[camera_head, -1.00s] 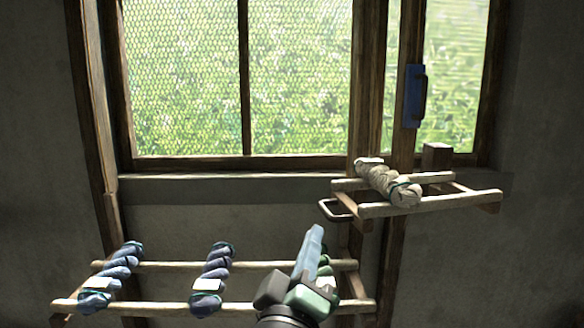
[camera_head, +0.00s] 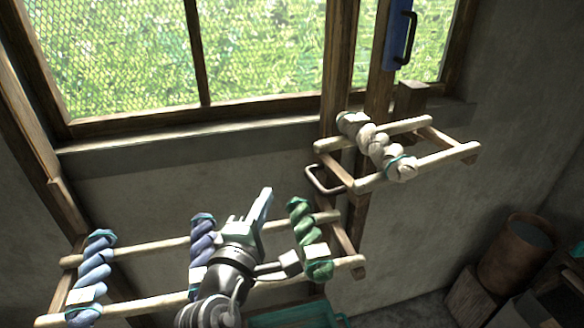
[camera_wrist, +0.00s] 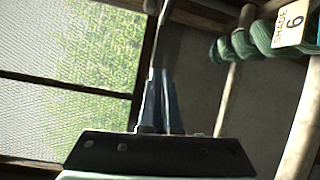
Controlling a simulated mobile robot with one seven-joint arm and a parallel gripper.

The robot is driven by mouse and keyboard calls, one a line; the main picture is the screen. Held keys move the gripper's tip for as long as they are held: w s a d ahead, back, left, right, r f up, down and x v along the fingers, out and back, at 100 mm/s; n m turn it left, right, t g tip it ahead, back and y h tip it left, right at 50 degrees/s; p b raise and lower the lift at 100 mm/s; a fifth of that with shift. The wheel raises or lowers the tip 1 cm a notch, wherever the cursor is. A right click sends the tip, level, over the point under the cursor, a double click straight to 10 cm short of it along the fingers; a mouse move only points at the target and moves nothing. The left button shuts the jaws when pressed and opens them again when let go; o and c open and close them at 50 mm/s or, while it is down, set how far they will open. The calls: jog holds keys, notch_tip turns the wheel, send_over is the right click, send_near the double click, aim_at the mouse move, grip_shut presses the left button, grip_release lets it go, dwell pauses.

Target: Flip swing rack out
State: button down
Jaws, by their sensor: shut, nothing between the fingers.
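The swing rack (camera_head: 418,170) is a small frame of pale wooden rails, fixed to the window post at the right, with a cream twisted skein (camera_head: 378,148) across it. A bent metal handle loop (camera_head: 318,183) sticks out at its left end. My gripper (camera_head: 266,192) is shut and empty, left of the handle and apart from it in the head view, above the lower rack between the purple and green skeins. In the wrist view my shut blue fingers (camera_wrist: 160,98) point up the picture. The swing rack cannot be made out there.
A lower rack (camera_head: 140,252) carries a blue skein (camera_head: 95,270), a purple skein (camera_head: 203,240) and a green skein (camera_head: 308,235). A blue handle plate (camera_head: 397,35) sits on the post. A rusty bucket (camera_head: 515,250) stands lower right.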

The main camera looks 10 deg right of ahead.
jog(key=p+x, duration=0.2)
jog(key=x, duration=0.8)
jog(key=s+d+p, duration=0.2)
jog(key=d+p, duration=0.1)
jog(key=shift+s+r, duration=0.35)
